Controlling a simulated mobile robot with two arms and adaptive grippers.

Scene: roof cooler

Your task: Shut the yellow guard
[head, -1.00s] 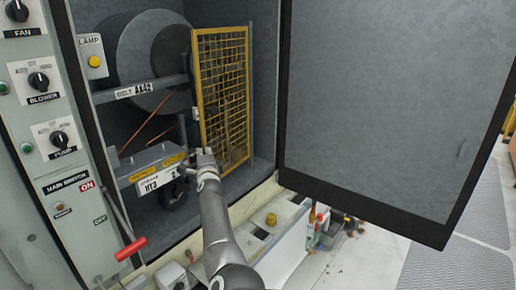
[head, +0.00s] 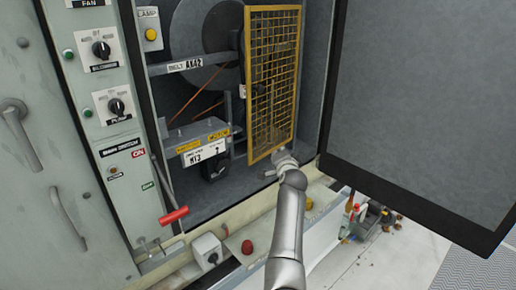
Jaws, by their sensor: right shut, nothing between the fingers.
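The yellow guard (head: 272,82) is a mesh panel in a yellow frame inside the open cabinet. It stands swung out at an angle, and the belt and wheel (head: 208,45) to its left are uncovered. My right gripper (head: 283,160) is shut and empty at the guard's lower right corner, close to the bottom edge. I cannot tell whether it touches the frame. My left gripper is not in view.
The large grey cabinet door (head: 425,110) hangs open on the right. A red-handled lever (head: 174,215) sticks out at the lower left, beside the switch panel (head: 108,105). A ledge with a red button (head: 247,247) runs below the opening.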

